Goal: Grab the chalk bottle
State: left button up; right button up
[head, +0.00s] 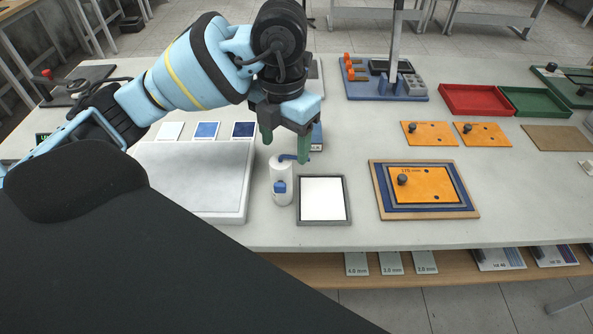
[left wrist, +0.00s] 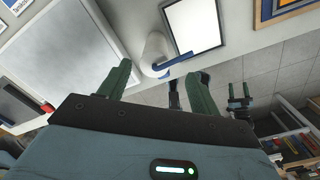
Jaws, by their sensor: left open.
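The chalk bottle (head: 282,186) is white with a blue label and a blue nozzle. It stands upright on the table, left of a grey-framed white panel (head: 322,199). My left gripper (head: 285,145) is open above it, fingers pointing down. One green finger overlaps the nozzle in the head view; I cannot tell if they touch. In the left wrist view the bottle (left wrist: 156,48) lies beyond the open fingers (left wrist: 159,70), with the nozzle pointing right. A small dark shape with green tips (left wrist: 238,95), maybe my right gripper, shows over the floor; its jaw state is unclear.
A large white-rimmed tray (head: 247,190) lies left of the bottle. A small blue-sided box (head: 316,138) is just behind the gripper. An orange plate in a wooden frame (head: 473,213) lies to the right. Red (head: 446,101) and green (head: 508,101) trays stand farther back. The table's front edge is close.

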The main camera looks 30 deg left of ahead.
aim_at(281, 163)
pick_arm(q)
jog(key=shift+s+f, duration=0.25)
jog(key=shift+s, duration=0.2)
jog(key=shift+s+f, duration=0.1)
jog(key=shift+f, duration=0.8)
jog(key=shift+w+f+b, duration=0.15)
jog(key=shift+w+b, duration=0.05)
jog(key=shift+b, duration=0.1)
jog(key=f, duration=0.3)
jog(key=shift+w+a+f, duration=0.2)
jog(key=shift+a+f, duration=0.15)
jog(key=shift+f, duration=0.65)
pick_arm(e)
jog(key=shift+s+f, duration=0.5)
jog(key=shift+s, duration=0.2)
pick_arm(q)
jog(key=shift+c, duration=0.2)
jog(key=c, duration=1.1)
